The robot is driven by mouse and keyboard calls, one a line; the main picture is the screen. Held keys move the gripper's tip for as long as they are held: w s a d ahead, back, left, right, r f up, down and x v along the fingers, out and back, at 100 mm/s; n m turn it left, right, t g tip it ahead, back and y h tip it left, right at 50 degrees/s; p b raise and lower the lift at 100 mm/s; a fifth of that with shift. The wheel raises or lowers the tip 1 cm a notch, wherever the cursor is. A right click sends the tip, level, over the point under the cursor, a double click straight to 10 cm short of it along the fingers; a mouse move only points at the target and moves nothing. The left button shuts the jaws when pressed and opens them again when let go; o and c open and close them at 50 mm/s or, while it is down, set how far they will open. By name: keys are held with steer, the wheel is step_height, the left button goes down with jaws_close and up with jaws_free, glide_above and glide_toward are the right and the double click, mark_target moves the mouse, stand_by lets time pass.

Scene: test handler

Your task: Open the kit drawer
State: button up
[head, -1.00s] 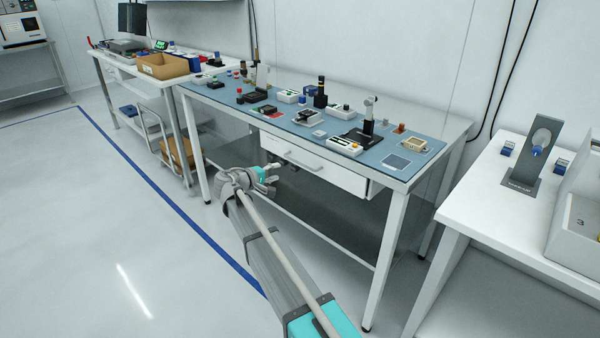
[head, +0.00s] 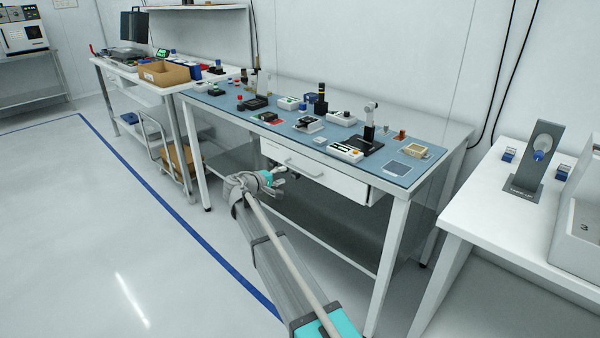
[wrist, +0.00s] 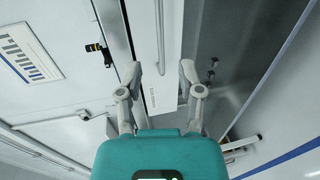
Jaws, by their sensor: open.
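The kit drawer (head: 335,181) is a white drawer under the front edge of the blue-topped workbench. Its front appears to stand a little out from the bench, with a dark gap at its right end. A grey bar handle (head: 303,168) runs along the front; it also shows in the wrist view (wrist: 160,35). My gripper (head: 281,174) is beside the handle's left end. In the wrist view my gripper (wrist: 161,72) has its two fingers apart, with the handle's end in line between them. I cannot tell whether they touch it.
The workbench top (head: 405,170) holds several small devices. A bench leg (head: 388,262) stands right of the drawer, and a lower shelf (head: 335,235) lies beneath. A cart (head: 160,140) and a white table (head: 485,205) flank the bench. The floor at left is clear.

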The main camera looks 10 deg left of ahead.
mark_target(300, 170)
steer(key=b+x, duration=0.1)
steer(key=x, duration=0.9)
steer(key=shift+b, duration=0.35)
jaws_close()
